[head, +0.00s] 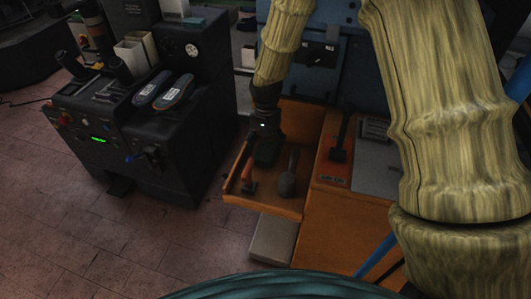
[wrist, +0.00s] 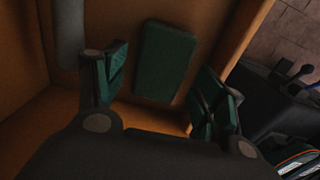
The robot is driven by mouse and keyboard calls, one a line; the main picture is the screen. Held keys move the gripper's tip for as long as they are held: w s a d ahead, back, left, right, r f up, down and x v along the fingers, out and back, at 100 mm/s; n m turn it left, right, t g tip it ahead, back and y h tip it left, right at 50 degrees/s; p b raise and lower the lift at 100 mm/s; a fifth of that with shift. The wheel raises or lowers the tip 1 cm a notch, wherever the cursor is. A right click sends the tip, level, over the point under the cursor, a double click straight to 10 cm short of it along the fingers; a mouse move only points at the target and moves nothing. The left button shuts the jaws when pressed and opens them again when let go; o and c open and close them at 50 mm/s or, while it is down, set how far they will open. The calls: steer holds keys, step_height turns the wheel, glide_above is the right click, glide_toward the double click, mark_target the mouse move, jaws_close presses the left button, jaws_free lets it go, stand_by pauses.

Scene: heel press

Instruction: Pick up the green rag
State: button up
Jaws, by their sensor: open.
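The green rag (wrist: 165,60) is a folded dark green rectangle lying on the floor of an open orange drawer (head: 262,205). In the wrist view it is between and beyond my fingertips, with nothing gripping it. In the head view the rag (head: 265,154) is just below my gripper (head: 266,136), partly hidden by it. My gripper (wrist: 158,85) is open, its green-padded fingers spread to either side of the rag. I cannot tell the exact height of the fingertips above the drawer floor.
The drawer walls stand close around my gripper. A dark machine with two insoles (head: 163,92) stands to the left.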

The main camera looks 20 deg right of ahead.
mark_target(266, 150)
steer(key=f, duration=0.3)
steer(key=shift+w, duration=0.3)
steer(key=shift+s+r, duration=0.1)
steer(key=shift+s, duration=0.05)
steer(key=shift+c, duration=1.2)
steer(key=c, duration=0.5)
steer(key=shift+c, duration=0.2)
